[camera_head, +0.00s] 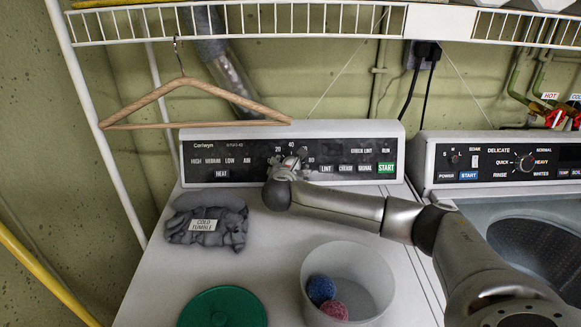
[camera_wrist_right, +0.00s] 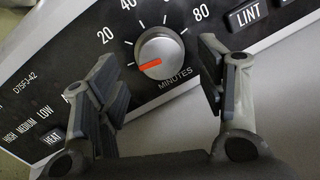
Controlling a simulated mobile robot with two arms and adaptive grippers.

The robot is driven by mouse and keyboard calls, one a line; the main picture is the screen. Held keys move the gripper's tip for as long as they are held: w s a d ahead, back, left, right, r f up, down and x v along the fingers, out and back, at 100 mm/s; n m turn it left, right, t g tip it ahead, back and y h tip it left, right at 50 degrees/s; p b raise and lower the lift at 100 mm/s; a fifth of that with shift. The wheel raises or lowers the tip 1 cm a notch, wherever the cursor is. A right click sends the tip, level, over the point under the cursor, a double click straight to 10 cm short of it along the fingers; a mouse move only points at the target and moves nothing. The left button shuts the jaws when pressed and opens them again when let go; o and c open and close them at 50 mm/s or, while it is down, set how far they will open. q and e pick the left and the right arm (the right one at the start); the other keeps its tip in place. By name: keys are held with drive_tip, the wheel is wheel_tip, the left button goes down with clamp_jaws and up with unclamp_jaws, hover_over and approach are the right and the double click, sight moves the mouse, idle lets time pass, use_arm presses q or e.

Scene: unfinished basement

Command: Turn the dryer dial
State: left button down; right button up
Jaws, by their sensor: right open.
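The dryer dial (camera_wrist_right: 160,52) is a round silver knob with a red pointer on the dryer's black control panel (camera_head: 233,160). In the right wrist view its pointer is towards the lower left, below the 20 mark, and "MINUTES" is printed beneath it. My right gripper (camera_wrist_right: 163,68) is open, with one finger to each side of the dial in that view; I cannot tell whether either finger touches it. In the head view my right gripper (camera_head: 289,163) is in front of the panel and mostly hides the dial. My left gripper is not in view.
The dryer top holds a grey folded cloth (camera_head: 207,227) labelled "COLD TUMBLE", a green lid (camera_head: 222,307) and a white tub (camera_head: 378,278) with two balls. A wooden hanger (camera_head: 200,87) hangs from the wire shelf (camera_head: 300,22). A washer (camera_head: 510,177) stands right.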

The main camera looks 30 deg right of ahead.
drive_tip(key=shift+x, duration=1.35)
drive_tip(key=c, duration=1)
